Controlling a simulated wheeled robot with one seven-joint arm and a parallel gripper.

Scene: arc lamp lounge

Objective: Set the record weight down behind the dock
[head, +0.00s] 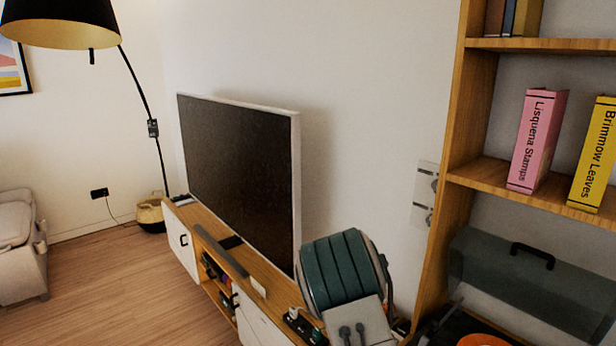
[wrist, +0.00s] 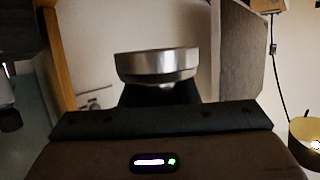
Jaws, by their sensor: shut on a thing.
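The record weight (wrist: 157,66) is a silver metal disc, seen nearly edge-on in the middle of the wrist view. My gripper (wrist: 158,93) is shut on it from below in that view, with the dark fingers mostly hidden under the disc. The weight is held up in the air, with the pale wall behind it. In the head view, my arm covers the near end of the low cabinet (head: 181,213), and neither the weight nor the fingertips show there. I cannot pick out the dock with certainty in either view.
A large television (head: 240,165) stands on the cabinet, with a long dark bar (head: 222,252) in front. A wooden shelf unit (head: 462,150) with books and a dark green case (head: 530,280) stands at right. An arc lamp (head: 60,25) and basket (head: 150,215) are at the far left.

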